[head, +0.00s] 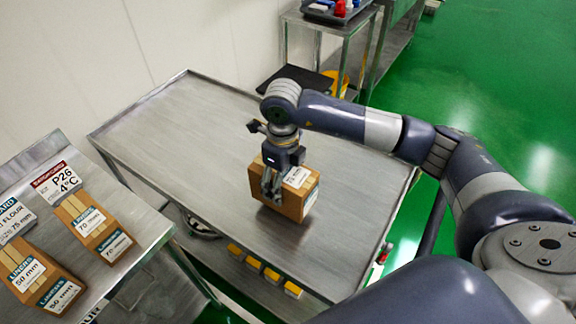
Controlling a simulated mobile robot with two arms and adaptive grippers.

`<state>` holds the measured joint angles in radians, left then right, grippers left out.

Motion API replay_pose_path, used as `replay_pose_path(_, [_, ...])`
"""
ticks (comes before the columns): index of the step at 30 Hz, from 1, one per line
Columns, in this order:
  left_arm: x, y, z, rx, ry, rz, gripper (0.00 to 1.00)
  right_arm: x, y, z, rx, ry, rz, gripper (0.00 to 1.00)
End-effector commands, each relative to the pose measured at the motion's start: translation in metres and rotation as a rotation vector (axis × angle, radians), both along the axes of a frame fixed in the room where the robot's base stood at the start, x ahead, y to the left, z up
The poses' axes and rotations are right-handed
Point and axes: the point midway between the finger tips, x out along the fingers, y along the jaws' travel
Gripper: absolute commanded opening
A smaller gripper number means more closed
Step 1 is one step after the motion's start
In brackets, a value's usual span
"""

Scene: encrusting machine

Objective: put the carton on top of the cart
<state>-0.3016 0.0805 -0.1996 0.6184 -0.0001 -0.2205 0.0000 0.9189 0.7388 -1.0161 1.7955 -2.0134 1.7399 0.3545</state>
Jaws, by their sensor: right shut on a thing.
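A brown carton (300,199) with white labels is in the head view, over the metal top of the cart (190,120). My right gripper (271,188) points down and is shut on the carton. The carton looks upright. A dark shadow lies close under it, and I cannot tell whether its bottom touches the cart top. My left gripper is not in view.
A metal table (150,228) at the left holds more labelled cartons (35,272). Small yellow boxes (253,263) sit on the cart's lower shelf. A dark flat item (287,78) lies by the far edge. The cart top's left part is clear.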

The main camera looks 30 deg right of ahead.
Motion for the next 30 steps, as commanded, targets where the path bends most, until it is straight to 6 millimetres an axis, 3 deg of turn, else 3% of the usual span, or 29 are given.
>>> replay_pose_path(4, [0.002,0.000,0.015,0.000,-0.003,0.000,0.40,0.023,-0.026,0.001,0.000,0.001,-0.005,0.34])
replay_pose_path(9, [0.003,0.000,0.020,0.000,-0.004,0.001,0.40,0.038,-0.041,-0.003,0.001,0.000,0.000,0.34])
replay_pose_path(14, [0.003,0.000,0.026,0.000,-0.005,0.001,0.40,0.041,-0.044,-0.010,0.001,0.003,0.002,0.34])
replay_pose_path(21, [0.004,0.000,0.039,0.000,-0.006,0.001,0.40,0.041,-0.044,-0.038,0.001,0.002,0.002,0.34])
replay_pose_path(30, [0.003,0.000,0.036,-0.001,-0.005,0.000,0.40,0.041,-0.044,-0.042,0.001,-0.001,0.002,0.34])
